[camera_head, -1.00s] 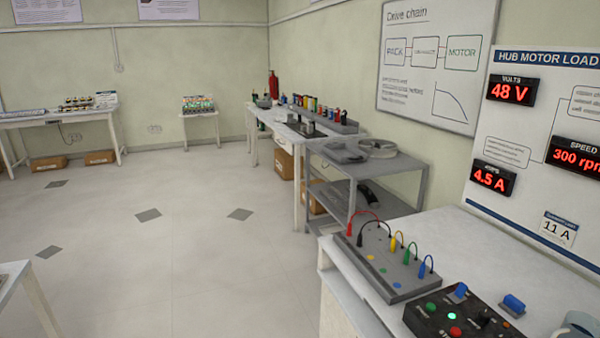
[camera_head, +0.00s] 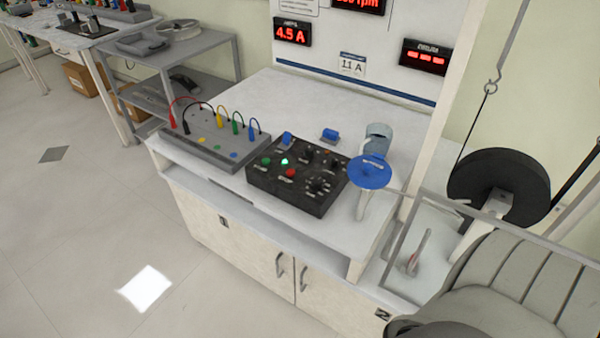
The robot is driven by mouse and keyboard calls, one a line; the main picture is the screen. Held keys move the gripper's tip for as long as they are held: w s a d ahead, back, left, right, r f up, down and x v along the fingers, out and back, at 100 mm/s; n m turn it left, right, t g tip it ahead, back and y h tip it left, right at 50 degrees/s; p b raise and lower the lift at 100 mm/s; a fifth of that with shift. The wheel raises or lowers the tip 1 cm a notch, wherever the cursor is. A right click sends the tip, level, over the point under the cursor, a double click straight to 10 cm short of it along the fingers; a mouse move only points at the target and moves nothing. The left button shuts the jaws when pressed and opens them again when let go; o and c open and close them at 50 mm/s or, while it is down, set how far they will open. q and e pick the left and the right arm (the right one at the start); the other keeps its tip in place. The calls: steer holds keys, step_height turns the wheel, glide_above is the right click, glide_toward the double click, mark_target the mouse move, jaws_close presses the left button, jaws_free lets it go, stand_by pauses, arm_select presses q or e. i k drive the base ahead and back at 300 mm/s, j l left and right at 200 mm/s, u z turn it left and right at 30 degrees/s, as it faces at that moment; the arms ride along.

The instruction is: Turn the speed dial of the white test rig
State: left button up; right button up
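The white test rig is a white bench (camera_head: 285,95) with a white display panel (camera_head: 330,50) at its back. A black control box (camera_head: 290,185) lies on the bench top. It carries a green button, a lit green button, a red button and dark knobs (camera_head: 318,186) towards its right side. The labels are too small to read, so I cannot tell which knob is the speed dial. Neither of my grippers is in view.
A grey terminal box (camera_head: 215,140) with coloured cables stands left of the control box. A blue disc (camera_head: 370,171) on a pale stem and a grey mug (camera_head: 378,137) are to its right. A grey ribbed object (camera_head: 530,280) fills the lower right. Floor is free at the left.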

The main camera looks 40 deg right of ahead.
mark_target(317, 181)
steer(key=z, duration=1.3)
